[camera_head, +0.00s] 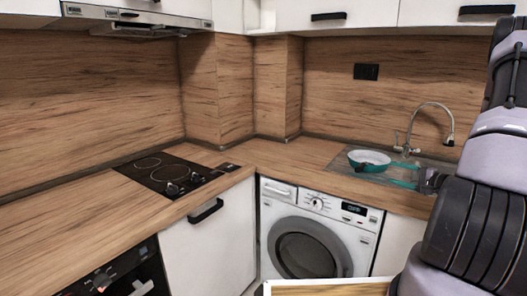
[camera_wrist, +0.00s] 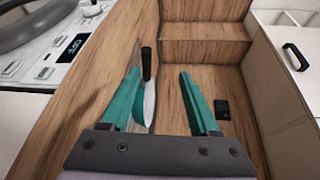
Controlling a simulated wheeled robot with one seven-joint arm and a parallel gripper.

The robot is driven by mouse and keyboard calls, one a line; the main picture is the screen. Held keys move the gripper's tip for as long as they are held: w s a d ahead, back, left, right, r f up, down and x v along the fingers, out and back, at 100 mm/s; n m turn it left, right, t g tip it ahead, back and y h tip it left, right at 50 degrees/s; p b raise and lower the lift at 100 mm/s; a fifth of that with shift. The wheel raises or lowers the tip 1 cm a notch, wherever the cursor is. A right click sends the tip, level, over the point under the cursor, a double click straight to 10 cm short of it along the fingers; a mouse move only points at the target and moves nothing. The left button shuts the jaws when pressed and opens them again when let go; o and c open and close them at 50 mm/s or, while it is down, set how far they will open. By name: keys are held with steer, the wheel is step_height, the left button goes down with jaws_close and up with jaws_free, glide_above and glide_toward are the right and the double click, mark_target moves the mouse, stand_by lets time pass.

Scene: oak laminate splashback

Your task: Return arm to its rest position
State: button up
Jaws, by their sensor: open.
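My gripper (camera_head: 395,177) is at the right of the head view, over the sink area. Its two teal fingers are spread apart in the wrist view (camera_wrist: 160,76), and nothing is clamped between them. A round pan or bowl (camera_head: 370,158), teal outside and pale inside, sits at the sink's left side, just left of the fingers. In the wrist view a teal and white edge with a dark handle-like piece (camera_wrist: 147,62) shows beside the left finger; part of it is hidden. My arm covers the right edge of the head view.
A curved metal faucet (camera_head: 432,108) stands close behind my gripper. A black wall outlet (camera_head: 366,71) is on the wood splashback. The washing machine (camera_head: 318,235) is below the counter. A black hob (camera_head: 172,176) lies to the left. The left counter (camera_head: 95,220) is clear.

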steer(key=s+a+r+n+g+y, duration=0.1)
steer(key=s+a+r+n+g, duration=0.35)
steer(key=a+r, duration=0.45)
steer(key=s+a+r+n+g+y, duration=0.1)
steer(key=s+a+r+n+g, duration=0.2)
steer(key=s+a+r+g, duration=0.45)
steer(key=s+a+r+t+h, duration=0.2)
steer(key=s+r+h, duration=0.2)
steer(key=s+r, duration=0.2)
steer(key=s+a+r+n+t+h, duration=0.1)
steer(key=s+a+r+t+h, duration=0.2)
steer(key=s+r, duration=0.3)
steer(key=shift+s+r+h, duration=0.35)
steer(key=shift+s+h, duration=0.1)
steer(key=shift+h, duration=0.35)
